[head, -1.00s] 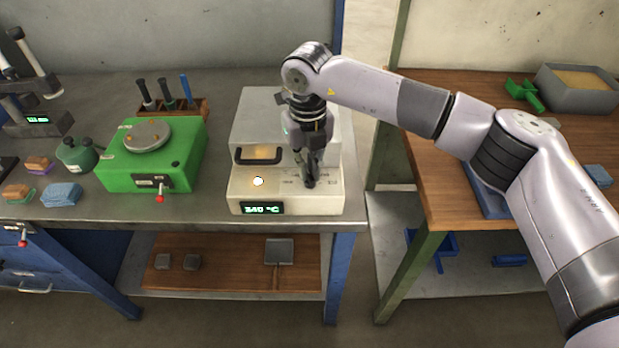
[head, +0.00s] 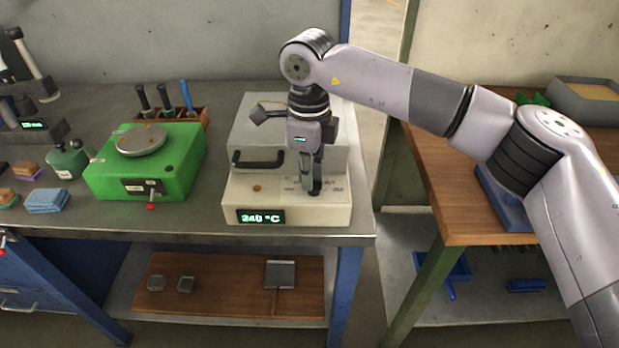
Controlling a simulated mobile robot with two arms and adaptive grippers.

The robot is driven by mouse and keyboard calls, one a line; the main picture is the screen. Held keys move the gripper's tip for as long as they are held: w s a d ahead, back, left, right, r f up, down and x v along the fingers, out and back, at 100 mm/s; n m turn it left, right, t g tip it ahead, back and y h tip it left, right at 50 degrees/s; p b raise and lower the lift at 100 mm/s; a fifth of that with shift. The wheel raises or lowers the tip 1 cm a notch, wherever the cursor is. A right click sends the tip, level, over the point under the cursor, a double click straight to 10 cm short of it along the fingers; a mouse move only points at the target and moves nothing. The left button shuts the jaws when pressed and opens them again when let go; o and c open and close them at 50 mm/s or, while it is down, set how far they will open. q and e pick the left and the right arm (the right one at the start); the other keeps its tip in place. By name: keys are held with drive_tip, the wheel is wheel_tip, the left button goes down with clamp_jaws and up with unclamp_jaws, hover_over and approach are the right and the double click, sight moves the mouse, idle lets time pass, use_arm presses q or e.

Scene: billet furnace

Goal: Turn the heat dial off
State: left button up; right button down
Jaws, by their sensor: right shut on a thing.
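The white furnace (head: 338,212) stands at the right end of the grey metal bench. Its green display (head: 261,217) reads 240 °C. A small round indicator (head: 257,188) on the front panel's left looks dull orange, not bright. My right gripper (head: 311,188) points down at the panel's right part, with its fingers close together on the heat dial. The fingers hide the dial, so I cannot see its pointer or setting. Printed marks show on the panel around the fingers. My left gripper is not in view.
The furnace's dark handle (head: 258,159) is just left of my right gripper. A green box (head: 178,180) with a round plate and red-tipped lever stands to the left. A wooden table (head: 440,175) is at right, past a gap.

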drive_tip(key=shift+n, duration=0.6)
drive_tip(key=shift+b, duration=0.3)
drive_tip(key=c, duration=1.7)
unclamp_jaws()
wheel_tip(320, 180, up, 12)
